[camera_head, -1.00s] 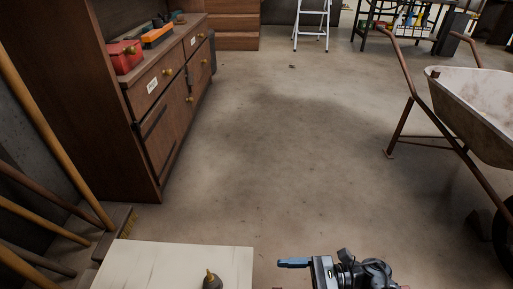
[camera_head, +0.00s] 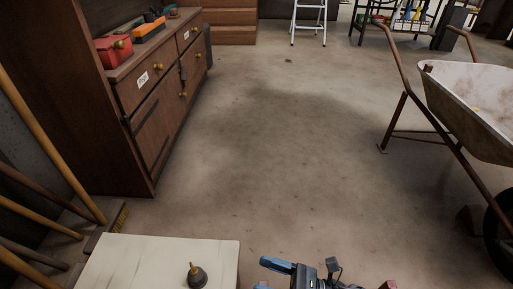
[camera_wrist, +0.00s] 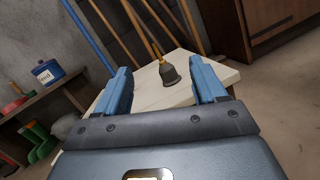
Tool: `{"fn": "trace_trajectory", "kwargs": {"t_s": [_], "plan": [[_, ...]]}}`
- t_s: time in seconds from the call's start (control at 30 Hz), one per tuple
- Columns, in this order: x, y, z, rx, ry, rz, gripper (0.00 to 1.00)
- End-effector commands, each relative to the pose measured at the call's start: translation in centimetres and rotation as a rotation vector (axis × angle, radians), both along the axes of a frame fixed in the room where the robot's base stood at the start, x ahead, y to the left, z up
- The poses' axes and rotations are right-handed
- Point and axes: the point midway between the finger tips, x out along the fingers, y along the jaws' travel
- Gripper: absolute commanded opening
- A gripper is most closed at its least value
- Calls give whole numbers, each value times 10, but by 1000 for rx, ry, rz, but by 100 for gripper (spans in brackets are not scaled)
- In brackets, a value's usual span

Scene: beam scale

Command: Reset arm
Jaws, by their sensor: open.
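My gripper (camera_wrist: 162,90) is open and empty in the wrist view, its two blue fingers spread wide. A dark bell-shaped object with a yellowish handle (camera_head: 197,275) stands on the pale table (camera_head: 120,260). In the wrist view the same bell-shaped object (camera_wrist: 170,75) shows beyond and between the fingers, apart from them, on the table (camera_wrist: 150,98).
A wooden cabinet (camera_head: 150,110) with a red box (camera_head: 113,49) on top stands at left. Brooms or poles (camera_head: 45,130) lean on the left wall. A wheelbarrow (camera_head: 465,105) stands at right. A blue pot (camera_wrist: 46,74) sits on a shelf in the wrist view. The middle floor is clear.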

Motion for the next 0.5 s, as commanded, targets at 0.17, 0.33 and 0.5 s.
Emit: {"fn": "trace_trajectory", "kwargs": {"t_s": [0.17, 0.33, 0.5], "plan": [[-23, 14, 21, 176, 192, -116, 70], [-54, 8, 49, 435, 463, -245, 70], [-91, -18, 73, 719, 741, -341, 70]]}}
